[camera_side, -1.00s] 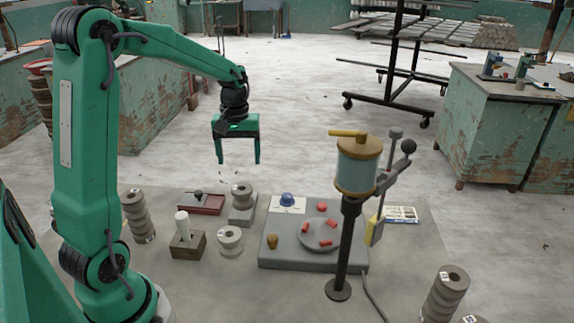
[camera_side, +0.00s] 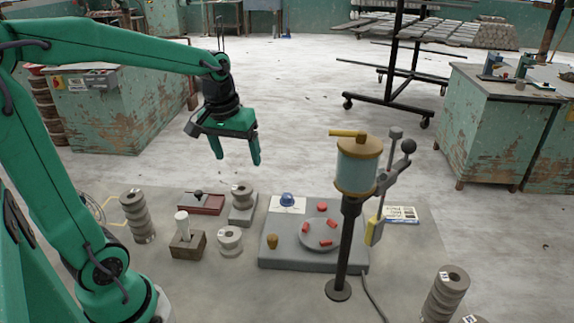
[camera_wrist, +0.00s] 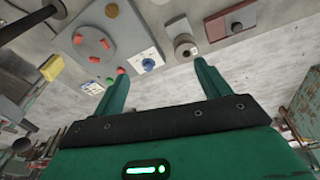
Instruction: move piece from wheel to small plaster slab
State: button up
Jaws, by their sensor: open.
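The wheel's round grey disc (camera_side: 314,234) sits on a grey base, with several small red pieces on and near it, one of them at the front (camera_side: 325,243). In the wrist view the disc (camera_wrist: 88,48) shows at the upper left. A small pale flat slab (camera_side: 300,206) lies at the back left of the base with a blue domed thing on it; it also shows in the wrist view (camera_wrist: 139,57). My gripper (camera_side: 237,160) is open and empty, tilted, high above the mat and left of the wheel. In the wrist view its fingers (camera_wrist: 161,68) are wide apart with nothing between.
A dark post with a blue-and-gold canister (camera_side: 357,165) stands in front of the wheel.

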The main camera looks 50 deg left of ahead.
jog(key=s+d+r+m+t, duration=0.1)
jog(key=s+d+m+t, duration=0.2)
jog(key=s+d+m, duration=0.3)
jog(key=shift+s+d+r+h, duration=0.35)
jog(key=shift+s+d, duration=0.7)
jog(key=shift+s, duration=1.1)
